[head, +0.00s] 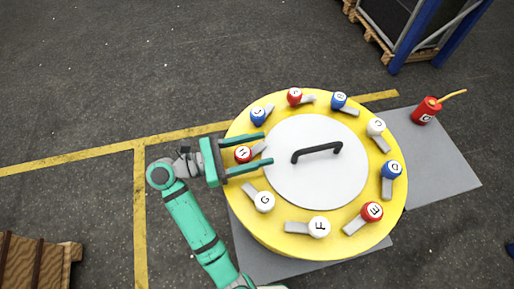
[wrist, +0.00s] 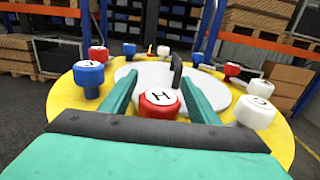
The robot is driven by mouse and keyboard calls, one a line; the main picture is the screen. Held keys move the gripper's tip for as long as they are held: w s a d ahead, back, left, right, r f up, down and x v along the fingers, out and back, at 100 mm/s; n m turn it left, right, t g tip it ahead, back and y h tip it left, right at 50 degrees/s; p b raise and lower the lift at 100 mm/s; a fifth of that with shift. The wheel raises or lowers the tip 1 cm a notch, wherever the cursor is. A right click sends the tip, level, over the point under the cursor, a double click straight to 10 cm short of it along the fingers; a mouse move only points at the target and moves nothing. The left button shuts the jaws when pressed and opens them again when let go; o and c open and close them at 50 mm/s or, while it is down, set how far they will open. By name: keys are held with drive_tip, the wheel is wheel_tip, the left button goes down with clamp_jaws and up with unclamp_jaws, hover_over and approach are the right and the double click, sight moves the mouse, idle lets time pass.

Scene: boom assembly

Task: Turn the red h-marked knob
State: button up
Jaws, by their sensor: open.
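The red h-marked knob (head: 242,154) stands at the left side of the yellow round top (head: 270,236), with a grey lever pointing up and right toward the plate. In the wrist view the red knob (wrist: 159,102) shows its H, centred between the fingers. My gripper (head: 267,148) is open, with one teal finger on each side of the knob. The fingertips reach past it to the edge of the grey plate (head: 315,180). In the wrist view my gripper (wrist: 158,90) shows a gap on both sides of the knob.
A blue knob (head: 258,116) stands just above my gripper and a white G knob (head: 264,201) just below it. Several other knobs ring the yellow top. A black handle (head: 317,151) rises from the plate. A red can (head: 425,110) stands at the right.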

sight(247, 147)
drive_tip(key=c, duration=1)
drive_tip(key=shift+c, duration=0.2)
drive_tip(key=shift+n+t, duration=0.4)
drive_tip(key=shift+t, duration=0.2)
drive_tip(key=n+t+y, duration=0.1)
drive_tip(key=t, duration=0.1)
drive_tip(key=w+n+t+y, duration=0.1)
drive_tip(key=n+t, duration=0.1)
drive_tip(key=n+t+y, duration=0.1)
drive_tip(key=t, duration=0.1)
drive_tip(key=shift+w+a+y, duration=0.15)
drive_tip(key=shift+a+y, duration=0.15)
drive_tip(key=n+t+y, duration=0.1)
drive_tip(key=n+y, duration=0.1)
drive_tip(key=a+n+t+y, duration=0.1)
drive_tip(key=t+y, duration=0.1)
drive_tip(key=w+n+t+y, duration=0.1)
drive_tip(key=n+t+y, duration=0.1)
drive_tip(key=shift+w+a+n, duration=0.1)
drive_tip(key=shift+a+n, duration=0.15)
drive_tip(key=shift+n, duration=0.05)
drive_tip(key=shift+y, duration=0.3)
drive_tip(key=o, duration=1)
